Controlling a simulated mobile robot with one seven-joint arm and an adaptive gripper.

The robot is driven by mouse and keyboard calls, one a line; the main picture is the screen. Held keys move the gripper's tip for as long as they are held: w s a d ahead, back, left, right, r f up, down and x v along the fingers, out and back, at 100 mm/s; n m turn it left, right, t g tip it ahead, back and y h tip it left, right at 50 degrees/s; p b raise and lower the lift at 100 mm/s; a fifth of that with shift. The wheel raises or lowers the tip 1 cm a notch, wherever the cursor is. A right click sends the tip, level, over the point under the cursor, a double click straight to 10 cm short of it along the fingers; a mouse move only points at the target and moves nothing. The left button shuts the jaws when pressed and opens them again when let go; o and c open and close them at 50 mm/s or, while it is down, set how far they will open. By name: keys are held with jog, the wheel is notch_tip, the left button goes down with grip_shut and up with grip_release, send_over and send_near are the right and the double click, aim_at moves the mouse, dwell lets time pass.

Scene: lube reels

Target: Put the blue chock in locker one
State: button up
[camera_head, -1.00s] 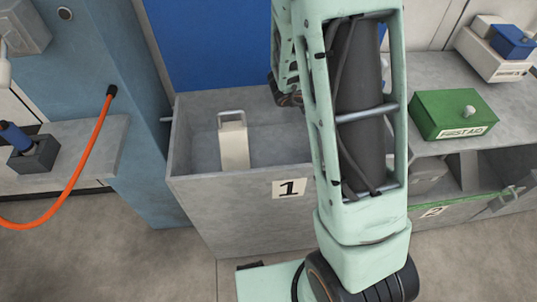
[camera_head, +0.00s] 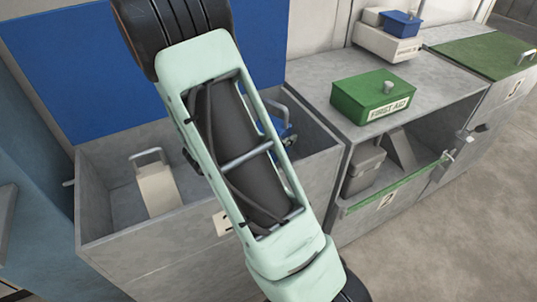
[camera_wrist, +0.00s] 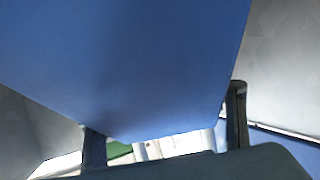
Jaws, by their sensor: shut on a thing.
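Locker one (camera_head: 150,258) is an open-topped grey bin at the left of the head view, its number label partly covered by my arm. A blue piece with a grey handle, apparently the blue chock (camera_head: 288,142), shows just past my arm, over or in the bin's right part. I cannot tell if it touches the bin. My gripper (camera_wrist: 165,112) is hidden in the head view. In the wrist view its two dark fingers are shut on the blue chock (camera_wrist: 130,60), whose blue face fills the middle.
A cream chock (camera_head: 160,191) with a handle stands in locker one's left part. To the right is locker two (camera_head: 372,211), open-fronted with grey things inside. A green first aid box (camera_head: 372,98) and a cream box with a blue box (camera_head: 401,24) stand on top.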

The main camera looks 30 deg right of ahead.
jog(key=shift+f+b, duration=1.1)
jog(key=shift+f, duration=1.65)
jog(key=o, duration=2)
jog(key=p+v, duration=0.3)
jog(key=v, duration=0.7)
jog(key=shift+s+a+r+p, duration=0.1)
jog(key=shift+a+r+p, duration=0.15)
jog(key=shift+p, duration=0.1)
jog(key=shift+s+a+r, duration=0.1)
jog(key=shift+s+a, duration=0.15)
jog(key=shift+a, duration=0.4)
